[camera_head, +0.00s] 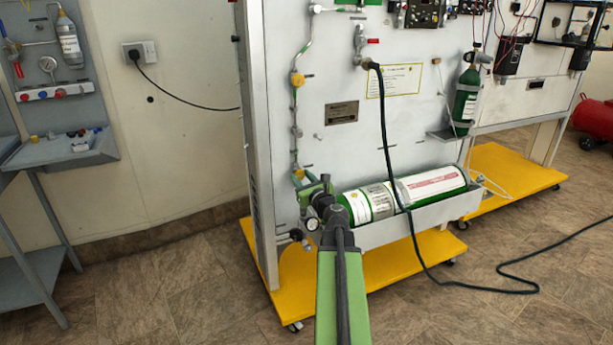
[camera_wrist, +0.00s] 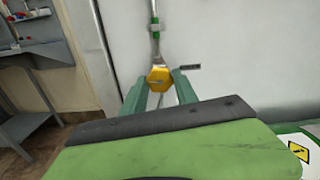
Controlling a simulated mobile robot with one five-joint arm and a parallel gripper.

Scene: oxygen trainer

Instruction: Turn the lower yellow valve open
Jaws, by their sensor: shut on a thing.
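The lower yellow valve (camera_head: 298,175) is on the thin pipe that runs down the left side of the grey panel. In the wrist view the yellow valve (camera_wrist: 158,76) sits between the two green fingertips of my gripper (camera_wrist: 159,84). My gripper (camera_head: 314,187) reaches to the panel there and is shut on the valve. In the head view my gripper and arm partly cover the valve and the pipe below it. The exact angle of the valve is hard to tell.
An upper yellow valve (camera_head: 297,79) is higher on the same pipe. A green oxygen cylinder (camera_head: 412,194) lies in a grey tray just right of my gripper. A gauge (camera_head: 312,224) is below. A black hose (camera_head: 386,150) hangs to the floor.

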